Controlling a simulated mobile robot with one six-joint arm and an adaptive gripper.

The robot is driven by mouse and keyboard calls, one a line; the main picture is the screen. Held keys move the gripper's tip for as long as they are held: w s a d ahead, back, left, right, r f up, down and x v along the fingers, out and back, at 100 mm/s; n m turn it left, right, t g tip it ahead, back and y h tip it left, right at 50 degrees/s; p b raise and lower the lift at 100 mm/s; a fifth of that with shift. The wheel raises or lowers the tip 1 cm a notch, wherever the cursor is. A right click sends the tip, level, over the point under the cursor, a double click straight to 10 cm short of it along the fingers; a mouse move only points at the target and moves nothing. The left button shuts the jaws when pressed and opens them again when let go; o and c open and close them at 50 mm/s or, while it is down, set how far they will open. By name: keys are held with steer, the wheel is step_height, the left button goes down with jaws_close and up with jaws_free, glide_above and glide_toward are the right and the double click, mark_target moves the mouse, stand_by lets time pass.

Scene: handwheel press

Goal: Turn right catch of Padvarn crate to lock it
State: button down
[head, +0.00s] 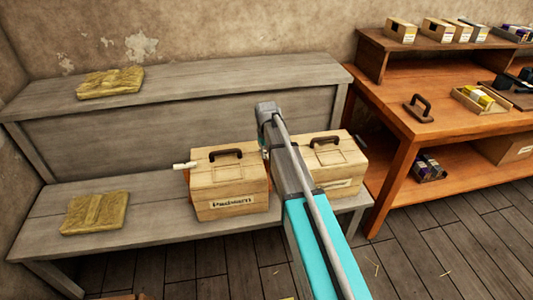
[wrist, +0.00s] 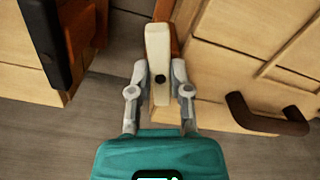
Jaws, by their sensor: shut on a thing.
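The Padvarn crate (head: 228,192) is a pale wooden box with a brown handle and a name label, standing on the grey bench. Its left catch (head: 184,165) is a white lever sticking out from the left side. The crate's right side is partly hidden by my arm in the head view. In the wrist view, my gripper (wrist: 160,98) is closed with one finger on each side of a cream-white catch (wrist: 158,45) with a dark round spot. The catch points away from the gripper, against an orange-brown strip beside pale wood.
A second crate (head: 338,158) stands close on the right, partly behind my arm. Straw-coloured slabs lie on the bench (head: 95,212) and its upper shelf (head: 110,83). An orange-brown shelf unit (head: 400,160) with small boxes stands at right. The bench is clear between slab and Padvarn crate.

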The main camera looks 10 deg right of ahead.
steer(key=n, duration=0.7)
steer(key=shift+d, duration=0.15)
steer(key=n, duration=0.7)
steer(key=shift+w, duration=0.2)
steer(key=c, duration=0.6)
jaws_free()
steer(key=shift+o, duration=0.2)
steer(key=shift+m, duration=0.4)
